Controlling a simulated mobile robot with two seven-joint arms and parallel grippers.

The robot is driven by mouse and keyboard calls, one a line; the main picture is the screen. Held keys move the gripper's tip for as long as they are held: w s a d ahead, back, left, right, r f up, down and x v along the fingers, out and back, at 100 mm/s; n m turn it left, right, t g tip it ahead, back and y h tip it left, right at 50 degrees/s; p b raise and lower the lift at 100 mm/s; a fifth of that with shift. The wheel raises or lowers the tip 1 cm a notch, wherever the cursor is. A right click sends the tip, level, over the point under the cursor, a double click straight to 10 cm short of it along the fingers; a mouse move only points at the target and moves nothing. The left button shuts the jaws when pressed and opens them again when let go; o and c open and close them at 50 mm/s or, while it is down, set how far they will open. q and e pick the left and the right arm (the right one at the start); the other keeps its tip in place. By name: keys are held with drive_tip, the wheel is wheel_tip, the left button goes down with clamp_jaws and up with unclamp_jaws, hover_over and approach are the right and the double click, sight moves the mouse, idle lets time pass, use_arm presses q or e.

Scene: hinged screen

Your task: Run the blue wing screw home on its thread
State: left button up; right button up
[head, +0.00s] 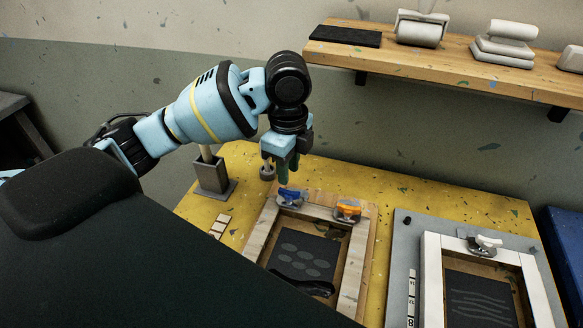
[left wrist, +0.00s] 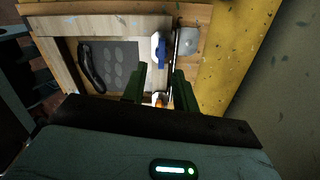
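The blue wing screw (head: 290,195) stands on a clamp at the back edge of the wooden screen frame (head: 259,232). It also shows in the left wrist view (left wrist: 162,53), beyond my fingertips. My left gripper (head: 287,176) points down just above and behind the blue wing screw in the head view. In the left wrist view its two dark green fingers (left wrist: 158,84) stand apart with a clear gap and hold nothing. The orange wing screw (head: 348,207) sits to the right on the same edge; in the wrist view it is partly hidden low between the fingers. My right gripper is out of view.
A second screen frame (head: 432,262) with a white wing screw (head: 488,241) lies to the right. A grey holder (head: 212,176) stands behind left. A black squeegee-like tool (head: 303,283) lies inside the near frame. A wooden shelf (head: 450,68) hangs behind. The yellow tabletop (head: 390,187) is partly clear.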

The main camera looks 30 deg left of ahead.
sight(290, 191)
use_arm(q)
wheel_tip(290, 191, down, 7)
drive_tip(key=shift+r, duration=0.1)
drive_tip(key=shift+w, duration=0.15)
clamp_jaws()
drive_tip(key=m, duration=0.5)
drive_tip(key=shift+r+m, duration=0.1)
drive_tip(key=shift+m, duration=0.2)
drive_tip(key=m, duration=0.3)
drive_tip(key=shift+m, duration=0.4)
drive_tip(key=m, duration=0.3)
drive_tip(key=shift+m, duration=0.4)
drive_tip(key=m, duration=0.3)
drive_tip(key=shift+w+m, duration=0.1)
drive_tip(key=shift+m, duration=0.2)
drive_tip(key=m, duration=0.3)
drive_tip(key=shift+r+m, duration=0.1)
drive_tip(key=shift+m, duration=0.3)
drive_tip(key=m, duration=0.5)
drive_tip(key=shift+m, duration=0.3)
drive_tip(key=shift+r+m, duration=0.15)
drive_tip(key=shift+m, duration=0.85)
